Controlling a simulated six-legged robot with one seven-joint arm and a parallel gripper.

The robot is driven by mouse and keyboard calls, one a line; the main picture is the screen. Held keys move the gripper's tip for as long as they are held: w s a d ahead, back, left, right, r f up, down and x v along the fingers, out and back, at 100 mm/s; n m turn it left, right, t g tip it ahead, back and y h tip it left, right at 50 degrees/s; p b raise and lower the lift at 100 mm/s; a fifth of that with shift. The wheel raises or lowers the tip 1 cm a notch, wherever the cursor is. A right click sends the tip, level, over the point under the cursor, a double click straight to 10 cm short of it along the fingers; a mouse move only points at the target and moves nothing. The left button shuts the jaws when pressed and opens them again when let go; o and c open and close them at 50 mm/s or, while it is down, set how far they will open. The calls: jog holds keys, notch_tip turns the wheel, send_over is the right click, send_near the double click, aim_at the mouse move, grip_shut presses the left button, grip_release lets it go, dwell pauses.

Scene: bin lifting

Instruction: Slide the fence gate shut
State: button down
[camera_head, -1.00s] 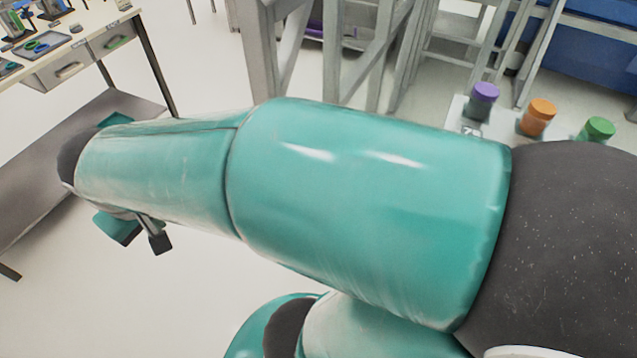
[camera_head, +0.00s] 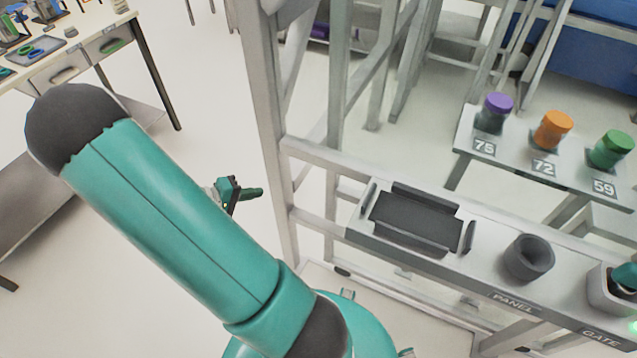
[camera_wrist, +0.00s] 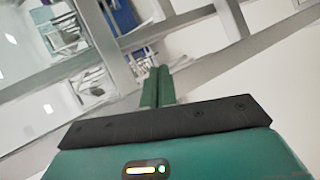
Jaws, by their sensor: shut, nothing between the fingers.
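A grey metal fence frame (camera_head: 268,130) with upright posts and rails stands right of my arm in the head view. I cannot tell which part of it is the sliding gate or how far it is open. My gripper (camera_head: 258,192) is shut and empty, just left of a fence post and apart from it in the picture. In the wrist view, the two teal fingers of my gripper (camera_wrist: 157,85) lie together, pointing at grey rails (camera_wrist: 185,78) beyond them.
A panel shelf (camera_head: 478,270) on the fence carries a black tray (camera_head: 415,222), a dark cup (camera_head: 528,258) and labels "PANEL" and "GATE". A bench (camera_head: 470,150) with purple, orange and green-lidded jars stands behind. A drawer table (camera_head: 95,48) is at upper left.

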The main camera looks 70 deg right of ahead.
jog(key=s+d+f+n+t+h, duration=0.1)
jog(key=s+d+f+n+h, duration=0.2)
jog(key=d+f, duration=0.4)
jog(key=s+d+f+n+t+h, duration=0.1)
jog(key=s+d+f+h, duration=0.3)
jog(key=f, duration=0.4)
jog(key=s+x, duration=0.1)
jog(key=x, duration=0.9)
jog(key=shift+f+y, duration=0.3)
jog(key=shift+s, duration=0.3)
